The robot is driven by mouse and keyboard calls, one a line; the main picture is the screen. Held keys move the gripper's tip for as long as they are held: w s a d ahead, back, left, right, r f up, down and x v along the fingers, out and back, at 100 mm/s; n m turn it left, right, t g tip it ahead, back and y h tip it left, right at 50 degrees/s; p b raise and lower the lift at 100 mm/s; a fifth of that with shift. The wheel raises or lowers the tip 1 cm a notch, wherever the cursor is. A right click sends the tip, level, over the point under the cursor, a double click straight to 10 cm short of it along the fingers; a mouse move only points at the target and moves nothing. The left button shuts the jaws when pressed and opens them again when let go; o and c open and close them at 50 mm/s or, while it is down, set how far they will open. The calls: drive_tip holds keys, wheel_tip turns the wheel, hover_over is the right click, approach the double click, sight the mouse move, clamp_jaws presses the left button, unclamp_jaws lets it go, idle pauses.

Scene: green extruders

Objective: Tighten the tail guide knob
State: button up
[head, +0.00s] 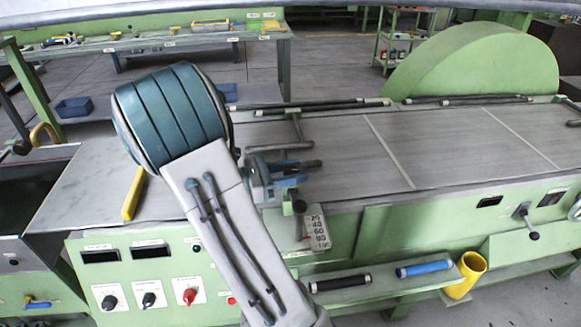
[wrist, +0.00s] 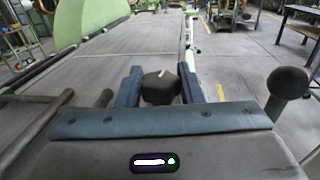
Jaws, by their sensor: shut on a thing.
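The tail guide knob, a dark rounded knob (wrist: 160,90) with a white mark on top, sits between the two blue fingers of my gripper (wrist: 160,92) in the wrist view. The fingers are closed on its left and right sides. In the head view my gripper (head: 304,172) is at the near edge of the machine bed, pointing right. I cannot make out the knob clearly there, between the fingers. How tight the knob is cannot be told.
A ball-ended lever (wrist: 288,84) stands right of my gripper in the wrist view; in the head view its dark ball (head: 299,206) is just below the fingers, above a numbered plate (head: 317,228). A grey bar handle (head: 280,147) lies behind. The bed (head: 450,140) to the right is clear.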

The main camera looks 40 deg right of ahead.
drive_tip(key=m+g+y+p, duration=0.2)
drive_tip(key=m+g+y, duration=0.1)
drive_tip(key=g, duration=0.1)
drive_tip(key=m+g+y+p, duration=0.2)
drive_tip(key=m+g+y, duration=0.1)
drive_tip(key=shift+r+g+p, duration=0.15)
drive_tip(key=shift+g+p, duration=0.2)
drive_tip(key=shift+g, duration=0.05)
drive_tip(key=m+g+y+p, duration=0.1)
drive_tip(key=m+y, duration=0.1)
drive_tip(key=y, duration=0.1)
drive_tip(key=m+g+y+p, duration=0.1)
drive_tip(key=m+y+p, duration=0.1)
drive_tip(key=m+y, duration=0.1)
drive_tip(key=shift+g+y, duration=0.4)
drive_tip(key=shift+y, duration=0.2)
drive_tip(key=shift+m+y+p, duration=0.75)
drive_tip(key=shift+m+y, duration=0.25)
drive_tip(key=shift+y, duration=0.5)
drive_tip(key=o, duration=1)
